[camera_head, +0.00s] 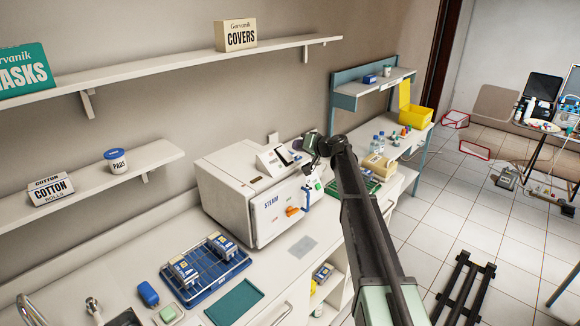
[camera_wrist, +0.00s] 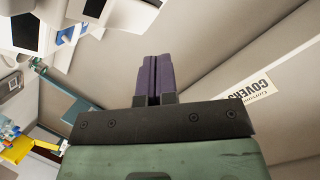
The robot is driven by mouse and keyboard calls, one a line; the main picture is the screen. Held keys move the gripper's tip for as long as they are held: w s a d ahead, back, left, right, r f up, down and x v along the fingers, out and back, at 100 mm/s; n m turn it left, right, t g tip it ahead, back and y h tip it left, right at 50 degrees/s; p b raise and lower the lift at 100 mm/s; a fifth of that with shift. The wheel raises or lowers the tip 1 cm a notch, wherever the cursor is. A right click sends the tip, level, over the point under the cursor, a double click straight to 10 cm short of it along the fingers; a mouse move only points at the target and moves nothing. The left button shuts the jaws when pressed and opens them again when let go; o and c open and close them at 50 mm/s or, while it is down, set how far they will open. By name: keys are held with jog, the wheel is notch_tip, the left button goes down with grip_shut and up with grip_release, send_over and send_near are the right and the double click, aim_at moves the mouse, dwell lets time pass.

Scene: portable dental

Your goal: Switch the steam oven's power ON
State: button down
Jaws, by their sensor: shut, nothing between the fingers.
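The steam oven (camera_head: 228,207) is a white box on the counter, marked STEAM, with an orange lever (camera_head: 292,211) on its front. A tilted panel with a dark screen (camera_head: 285,157) is on its top. A blue handle (camera_head: 306,198) and a small green part (camera_head: 318,186) show at its right front edge. I cannot tell which part is the power switch or its state. My gripper (camera_head: 297,146) is above the oven's right end, close to the screen panel; contact cannot be told. In the wrist view its purple fingers (camera_wrist: 151,76) are shut and empty.
A blue rack (camera_head: 205,285) with blue-and-white packs stands left of the oven on the counter. A wall shelf (camera_head: 200,62) with a COVERS box (camera_head: 235,35) is above. Right of the oven are bottles (camera_head: 378,141) and a yellow bin (camera_head: 415,116).

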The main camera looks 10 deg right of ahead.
aim_at(286, 153)
jog(key=shift+w+a+f+b, duration=0.2)
jog(key=shift+f+b, duration=0.1)
jog(key=shift+f, duration=0.2)
jog(key=shift+w+a+f+b, duration=0.2)
jog(key=shift+f+b, duration=0.15)
jog(key=shift+f, duration=0.15)
jog(key=shift+w+a+f+b, duration=0.1)
jog(key=shift+w+f+b, duration=0.15)
jog(key=shift+f, duration=0.25)
dwell(0.8)
jog(key=shift+w+a+f+b, duration=0.1)
jog(key=shift+f+b, duration=0.3)
jog(key=shift+b, duration=0.05)
jog(key=shift+w+a+f+b, duration=0.15)
jog(key=shift+w+f+b, duration=0.05)
jog(key=shift+f+b, duration=0.2)
dwell(0.4)
jog(key=shift+r, duration=0.1)
jog(key=shift+s+d+r+p, duration=0.3)
jog(key=shift+s+r+p, duration=0.05)
jog(key=shift+r+p, duration=0.4)
jog(key=r+p, duration=0.1)
jog(key=s+d+r+p, duration=0.1)
jog(key=r+p, duration=0.2)
jog(key=shift+s+d+r, duration=0.15)
jog(key=shift+s+d, duration=0.1)
jog(key=shift+s, duration=0.15)
